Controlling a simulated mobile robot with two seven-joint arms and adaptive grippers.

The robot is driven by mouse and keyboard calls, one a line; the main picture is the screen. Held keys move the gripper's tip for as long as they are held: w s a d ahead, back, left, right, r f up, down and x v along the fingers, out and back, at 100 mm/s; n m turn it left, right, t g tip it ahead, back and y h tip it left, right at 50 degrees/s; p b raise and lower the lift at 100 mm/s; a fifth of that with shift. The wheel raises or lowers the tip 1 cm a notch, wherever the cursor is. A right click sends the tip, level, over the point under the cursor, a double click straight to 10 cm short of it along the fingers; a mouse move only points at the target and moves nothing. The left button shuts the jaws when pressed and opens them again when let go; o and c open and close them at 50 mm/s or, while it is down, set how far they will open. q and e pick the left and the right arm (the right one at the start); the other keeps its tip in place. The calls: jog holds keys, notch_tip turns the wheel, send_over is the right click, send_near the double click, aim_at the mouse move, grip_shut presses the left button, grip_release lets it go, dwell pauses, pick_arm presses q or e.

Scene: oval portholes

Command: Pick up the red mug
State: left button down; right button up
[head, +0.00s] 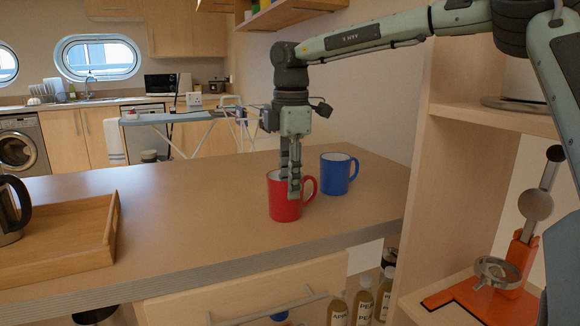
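The red mug (278,203) stands upright on the wooden counter (190,215), with its handle to the right. My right gripper (294,188) points straight down at the mug, with its fingers overlapping the rim and upper front of the mug in the head view. The fingers hide part of the mug's rim and side. I cannot tell whether they are around the wall, touching it or closed on it. My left gripper is not in view.
A blue mug (334,176) stands just behind and to the right of the red one. A wooden tray (75,250) with a kettle (12,210) is on the left. A shelf unit (440,165) rises on the right. The counter's middle is clear.

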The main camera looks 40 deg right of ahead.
aim_at(289, 220)
notch_tip(289, 220, down, 4)
jog(key=shift+r, duration=0.2)
jog(key=shift+w+f, duration=0.1)
jog(key=shift+f, duration=0.35)
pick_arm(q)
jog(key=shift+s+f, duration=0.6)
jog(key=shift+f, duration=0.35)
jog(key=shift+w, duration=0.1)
pick_arm(e)
jog(key=shift+c, duration=1.1)
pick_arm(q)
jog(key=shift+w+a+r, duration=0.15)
pick_arm(e)
grip_shut()
